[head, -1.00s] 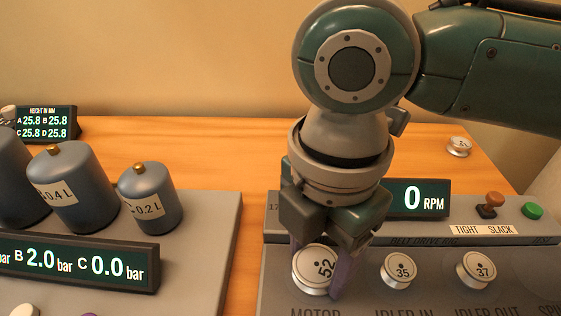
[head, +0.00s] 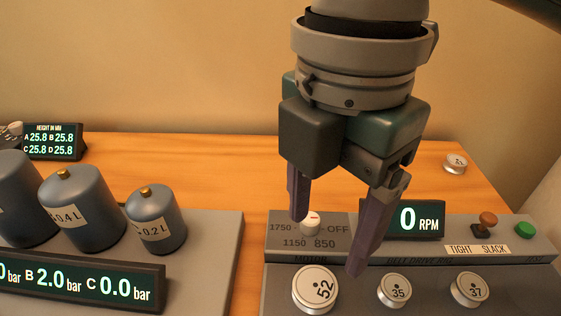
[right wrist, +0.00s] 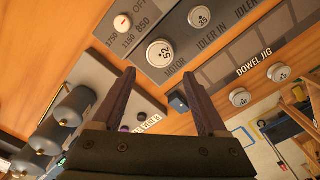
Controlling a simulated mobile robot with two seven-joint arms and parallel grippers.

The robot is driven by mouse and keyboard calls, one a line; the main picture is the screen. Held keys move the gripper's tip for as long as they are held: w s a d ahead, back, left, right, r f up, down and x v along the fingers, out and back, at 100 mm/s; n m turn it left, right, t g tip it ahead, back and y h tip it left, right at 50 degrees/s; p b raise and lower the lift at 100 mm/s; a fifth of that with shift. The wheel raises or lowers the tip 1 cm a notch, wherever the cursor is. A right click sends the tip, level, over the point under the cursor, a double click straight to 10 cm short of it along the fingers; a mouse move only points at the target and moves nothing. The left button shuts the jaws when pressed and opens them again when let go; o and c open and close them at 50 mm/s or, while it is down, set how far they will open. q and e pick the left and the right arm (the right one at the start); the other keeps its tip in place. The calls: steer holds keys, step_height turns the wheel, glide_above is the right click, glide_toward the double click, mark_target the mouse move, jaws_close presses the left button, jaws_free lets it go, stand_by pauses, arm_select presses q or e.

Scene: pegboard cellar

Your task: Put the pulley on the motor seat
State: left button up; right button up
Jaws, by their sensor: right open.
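A round silver pulley marked 52 (head: 316,288) sits at the motor position of the belt drive panel, and it also shows beside the MOTOR label in the right wrist view (right wrist: 160,53). The seat under it is hidden. My right gripper (head: 327,245) is open and empty, above and behind the pulley and apart from it. Its two purple-grey fingers also show spread in the right wrist view (right wrist: 157,76). My left gripper is not in view.
Pulleys 35 (head: 394,290) and 37 (head: 469,289) sit to the right on the panel. An RPM display (head: 415,219) reads 0, near a dial (head: 310,222). A small loose disc (head: 455,163) lies at the back right. Blue-grey cylinders (head: 155,219) stand left.

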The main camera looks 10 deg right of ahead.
steer(key=s+a+f+m+t+y, duration=0.2)
steer(key=s+a+m+y, duration=0.3)
steer(key=m, duration=0.3)
steer(key=s+d+f+m+h, duration=0.1)
steer(key=s+d+m, duration=0.1)
steer(key=d+m, duration=0.2)
steer(key=s+d+f+m+t+h, duration=0.1)
steer(key=s+d+f+m+h, duration=0.1)
steer(key=s+d+m, duration=0.1)
steer(key=s+d+f+m+h, duration=0.1)
steer(key=s+d+m, duration=0.1)
steer(key=d+m, duration=0.3)
steer(key=shift+s+d+f+m+t+h, duration=0.1)
steer(key=shift+d+m+t+h, duration=0.1)
steer(key=shift+d, duration=0.4)
steer(key=shift+s+d+f+m+t+h, duration=0.1)
steer(key=shift+d+m+h, duration=0.1)
steer(key=shift+d, duration=0.35)
